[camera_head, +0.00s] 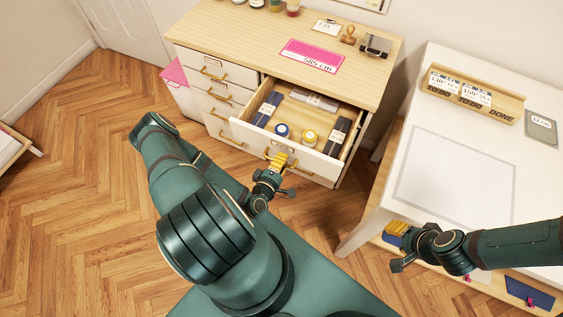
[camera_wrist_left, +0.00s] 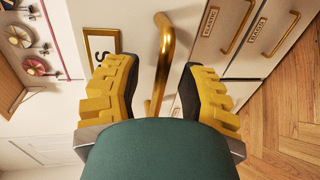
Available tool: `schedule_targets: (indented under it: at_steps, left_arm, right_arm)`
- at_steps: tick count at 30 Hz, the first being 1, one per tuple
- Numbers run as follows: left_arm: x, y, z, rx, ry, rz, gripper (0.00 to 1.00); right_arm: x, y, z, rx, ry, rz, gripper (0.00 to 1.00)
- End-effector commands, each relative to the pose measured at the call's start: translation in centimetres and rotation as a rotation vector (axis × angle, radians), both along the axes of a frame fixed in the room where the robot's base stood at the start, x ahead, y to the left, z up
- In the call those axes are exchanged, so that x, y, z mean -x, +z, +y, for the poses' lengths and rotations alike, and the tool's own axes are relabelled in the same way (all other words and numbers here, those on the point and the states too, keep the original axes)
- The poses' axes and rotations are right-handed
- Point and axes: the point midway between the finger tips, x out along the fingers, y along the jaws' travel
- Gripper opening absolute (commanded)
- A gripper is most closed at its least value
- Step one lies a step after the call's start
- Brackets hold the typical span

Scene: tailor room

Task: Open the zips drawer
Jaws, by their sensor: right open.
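The top right drawer (camera_head: 252,138) of the wooden-topped cabinet stands pulled out, with its inside exposed. Its label (camera_wrist_left: 102,45) is partly hidden in the left wrist view; only a letter like "S" shows, so I cannot read the full name. My left gripper (camera_head: 277,164) is at the drawer front. In the left wrist view its two yellow fingers (camera_wrist_left: 155,85) are apart on either side of the brass handle (camera_wrist_left: 165,50), with gaps visible. My right gripper (camera_head: 396,244) is open and empty beside the white table.
The drawer holds dark packets, a blue spool (camera_head: 282,131) and a yellow spool (camera_head: 309,137). Closed drawers (camera_head: 216,92) lie to its left. The white table (camera_head: 395,175) stands at right, with a card rack (camera_head: 470,95).

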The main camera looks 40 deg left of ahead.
Motion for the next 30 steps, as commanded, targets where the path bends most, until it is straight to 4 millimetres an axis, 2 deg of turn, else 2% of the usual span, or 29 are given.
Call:
schedule_targets:
  at_steps: [7,11,24,30]
  left_arm:
    - [0.0,0.0,0.0,0.000,-0.001,0.000,0.40]
    - [0.8,0.1,-0.2,0.000,0.000,0.001,0.40]
    - [8.7,1.8,-2.1,0.003,0.000,0.002,0.40]
    - [10.9,2.4,-2.6,0.000,0.000,0.001,0.40]
  right_arm:
    - [0.0,0.0,0.0,0.000,0.000,0.000,0.47]
    - [0.0,0.0,0.0,0.000,0.000,0.000,0.47]
    - [0.0,0.0,0.0,0.000,0.000,0.000,0.47]
    - [0.0,0.0,0.0,0.000,0.000,0.000,0.47]
